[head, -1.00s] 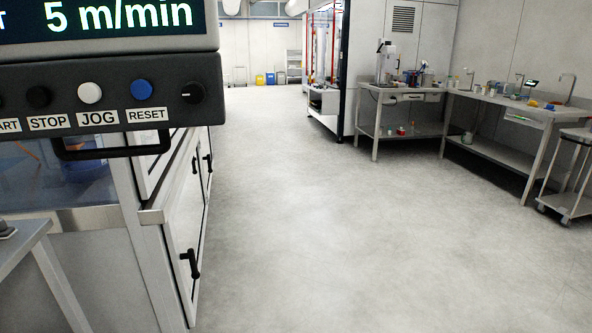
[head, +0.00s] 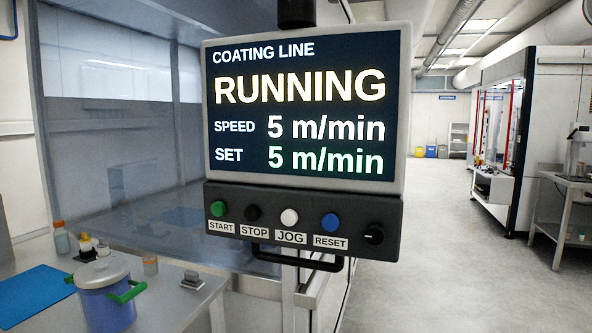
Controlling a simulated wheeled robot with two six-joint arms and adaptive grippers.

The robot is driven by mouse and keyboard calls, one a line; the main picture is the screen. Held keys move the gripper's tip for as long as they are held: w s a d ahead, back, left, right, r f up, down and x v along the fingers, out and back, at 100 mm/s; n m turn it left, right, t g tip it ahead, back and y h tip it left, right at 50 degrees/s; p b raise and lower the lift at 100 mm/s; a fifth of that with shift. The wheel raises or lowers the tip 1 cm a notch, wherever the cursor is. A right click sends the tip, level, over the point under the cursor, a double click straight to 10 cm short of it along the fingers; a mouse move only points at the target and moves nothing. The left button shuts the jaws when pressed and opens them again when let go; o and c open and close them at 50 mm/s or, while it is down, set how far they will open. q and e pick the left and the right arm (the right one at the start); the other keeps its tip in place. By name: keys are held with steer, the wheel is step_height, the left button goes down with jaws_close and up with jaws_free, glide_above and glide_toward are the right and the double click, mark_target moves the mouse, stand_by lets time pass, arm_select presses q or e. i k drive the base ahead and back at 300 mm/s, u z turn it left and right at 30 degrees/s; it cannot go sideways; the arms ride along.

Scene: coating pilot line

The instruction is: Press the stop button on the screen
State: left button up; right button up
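The screen (head: 306,110) hangs in the middle of the head view and reads COATING LINE, RUNNING, speed 5 m/min, set 5 m/min. Below it is a dark button panel (head: 375,207). The black stop button (head: 253,213) sits above the STOP label, between the green start button (head: 217,208) and the white jog button (head: 289,217). A blue reset button (head: 330,222) and a black knob (head: 374,233) are to the right. Nothing covers the buttons. Neither of my grippers is in view.
At the lower left, a bench (head: 180,311) holds a blue pot (head: 104,296) with green handles, small bottles and a blue mat (head: 32,294). A black handle (head: 298,263) runs under the panel. Open floor (head: 440,270) lies to the right, with a workbench (head: 560,215) beyond.

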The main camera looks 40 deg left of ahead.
mark_target(252, 213)
steer(key=u, duration=0.05)
steer(key=k, duration=0.35)
steer(key=u, duration=1.05)
steer(key=i, duration=0.5)
steer(key=z, duration=0.05)
